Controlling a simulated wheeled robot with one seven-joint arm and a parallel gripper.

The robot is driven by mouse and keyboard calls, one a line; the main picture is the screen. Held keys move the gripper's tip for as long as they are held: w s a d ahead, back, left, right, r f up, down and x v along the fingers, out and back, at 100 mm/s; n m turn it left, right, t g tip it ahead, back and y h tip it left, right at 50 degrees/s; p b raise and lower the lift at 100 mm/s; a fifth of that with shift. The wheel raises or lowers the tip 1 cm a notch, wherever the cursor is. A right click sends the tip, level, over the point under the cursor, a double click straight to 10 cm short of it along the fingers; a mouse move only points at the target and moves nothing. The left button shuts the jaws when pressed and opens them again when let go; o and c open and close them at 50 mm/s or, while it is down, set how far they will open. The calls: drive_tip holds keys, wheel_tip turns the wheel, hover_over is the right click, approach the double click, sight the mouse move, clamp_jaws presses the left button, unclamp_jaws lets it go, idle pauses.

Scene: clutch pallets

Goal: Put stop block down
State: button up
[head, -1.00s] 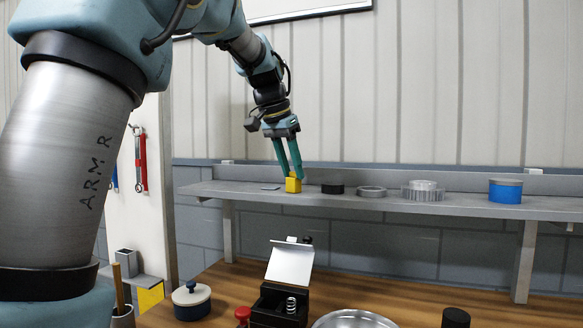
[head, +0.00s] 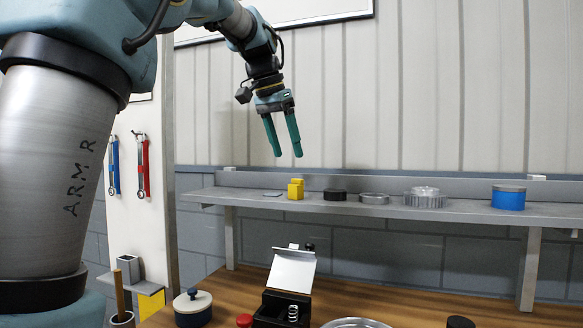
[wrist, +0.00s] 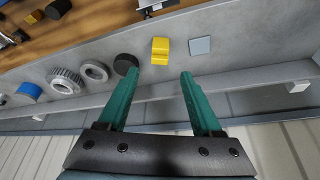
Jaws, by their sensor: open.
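The yellow stop block (head: 295,190) stands on the grey wall shelf (head: 470,211), between a flat grey square plate (head: 272,194) and a black disc (head: 334,194). In the wrist view the block (wrist: 160,50) lies beyond my fingertips, apart from them. My gripper (head: 284,156) is open and empty, above the shelf and the block. Its two green fingers also show in the wrist view (wrist: 160,73), spread wide with nothing between them.
Along the shelf to the right are a grey ring (head: 373,198), a toothed metal gear (head: 424,198) and a blue can (head: 508,198). Below, the wooden bench (head: 230,287) holds a black box (head: 283,309) with its lid raised and a lidded pot (head: 192,308).

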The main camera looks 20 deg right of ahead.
drive_tip(key=v, duration=0.5)
idle(0.4)
